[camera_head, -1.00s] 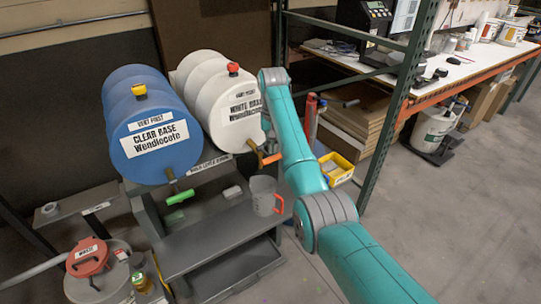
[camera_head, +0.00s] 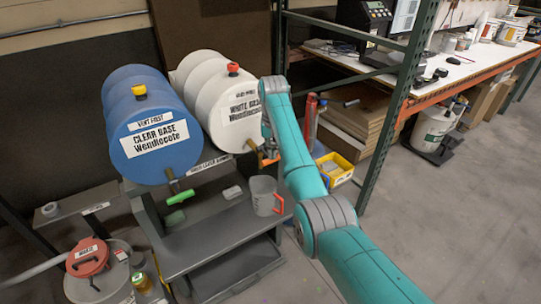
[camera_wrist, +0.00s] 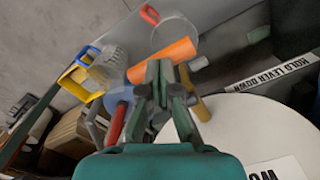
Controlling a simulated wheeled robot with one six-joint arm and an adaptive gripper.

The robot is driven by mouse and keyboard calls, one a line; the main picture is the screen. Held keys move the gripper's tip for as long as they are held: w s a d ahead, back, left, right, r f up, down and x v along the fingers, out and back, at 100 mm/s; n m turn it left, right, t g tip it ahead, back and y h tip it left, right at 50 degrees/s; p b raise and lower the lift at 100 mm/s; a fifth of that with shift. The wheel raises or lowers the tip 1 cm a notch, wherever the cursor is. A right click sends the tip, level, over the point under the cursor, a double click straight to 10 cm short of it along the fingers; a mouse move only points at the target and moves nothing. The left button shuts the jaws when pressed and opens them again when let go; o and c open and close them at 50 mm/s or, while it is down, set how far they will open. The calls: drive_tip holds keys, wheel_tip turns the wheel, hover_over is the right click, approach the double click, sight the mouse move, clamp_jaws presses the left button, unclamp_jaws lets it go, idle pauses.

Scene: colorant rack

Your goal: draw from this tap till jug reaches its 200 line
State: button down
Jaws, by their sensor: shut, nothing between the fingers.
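The clear jug (camera_head: 263,190) with a red handle stands on the grey shelf below the white drum's tap. In the wrist view the jug (camera_wrist: 181,36) shows beyond the orange tap lever (camera_wrist: 163,60); its lines and any fill level cannot be read. The white drum (camera_head: 214,92) is labelled "WHITE BASE". Its brass tap (camera_wrist: 203,108) is beside my fingers, and the orange lever (camera_head: 269,160) shows below my wrist. My gripper (camera_wrist: 165,72) is shut and empty, its fingertips overlapping the lever in view. I cannot tell whether they touch it.
A "HOLD LEVER DOWN" strip (camera_wrist: 272,73) runs by the drum. A yellow bin (camera_head: 336,170) and a green rack post (camera_head: 398,110) stand right. A red-lidded waste can (camera_head: 87,258) is front left.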

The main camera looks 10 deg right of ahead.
drive_tip(key=shift+f, duration=1.8)
drive_tip(key=shift+r, duration=0.1)
idle(1.7)
drive_tip(key=shift+r, duration=4.15)
drive_tip(key=shift+r, duration=0.15)
